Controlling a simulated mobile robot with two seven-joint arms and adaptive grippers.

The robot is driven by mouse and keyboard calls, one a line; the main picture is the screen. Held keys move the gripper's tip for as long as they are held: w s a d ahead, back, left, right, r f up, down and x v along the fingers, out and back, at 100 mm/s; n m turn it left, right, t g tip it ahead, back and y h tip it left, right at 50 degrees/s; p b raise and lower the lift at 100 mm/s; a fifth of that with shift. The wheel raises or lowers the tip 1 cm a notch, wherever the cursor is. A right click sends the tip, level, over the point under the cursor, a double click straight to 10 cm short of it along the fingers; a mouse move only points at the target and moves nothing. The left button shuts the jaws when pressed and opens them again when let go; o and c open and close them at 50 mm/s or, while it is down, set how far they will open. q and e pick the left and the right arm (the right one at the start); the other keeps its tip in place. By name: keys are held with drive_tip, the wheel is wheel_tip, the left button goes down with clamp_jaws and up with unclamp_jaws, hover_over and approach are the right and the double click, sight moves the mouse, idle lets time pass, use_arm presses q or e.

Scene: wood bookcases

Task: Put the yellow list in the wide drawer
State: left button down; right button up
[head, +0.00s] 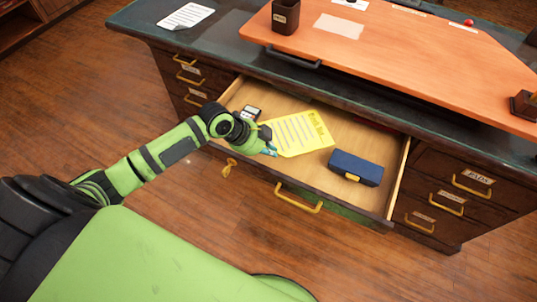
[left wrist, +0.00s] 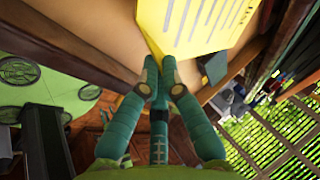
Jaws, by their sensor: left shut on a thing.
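The wide drawer (head: 384,206) of the desk is pulled open in the head view. The yellow list (head: 300,134), a yellow sheet with grey lines, is over the inside of the drawer. My left gripper (head: 268,146) is at its lower left corner, above the drawer's front. In the left wrist view, the fingertips of my left gripper (left wrist: 160,74) are shut on a corner of the yellow list (left wrist: 195,25). I cannot tell whether the sheet touches the drawer floor. My right gripper is not in view.
A blue case (head: 355,167) lies in the drawer to the right of the list. A white sheet (head: 186,16) and a dark holder (head: 286,17) are on the desk.

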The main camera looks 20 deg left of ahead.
use_arm(q)
drive_tip(key=shift+w+a+f, duration=0.1)
drive_tip(key=shift+a+f, duration=0.1)
drive_tip(key=shift+a, duration=0.1)
drive_tip(key=shift+f, duration=2.05)
drive_tip(key=shift+f, duration=0.1)
drive_tip(key=c, duration=1.7)
unclamp_jaws()
drive_tip(key=shift+a+r, duration=0.15)
drive_tip(key=shift+r, duration=0.15)
drive_tip(key=v, duration=1.1)
drive_tip(key=shift+s+r, duration=0.25)
drive_tip(key=shift+r, duration=0.05)
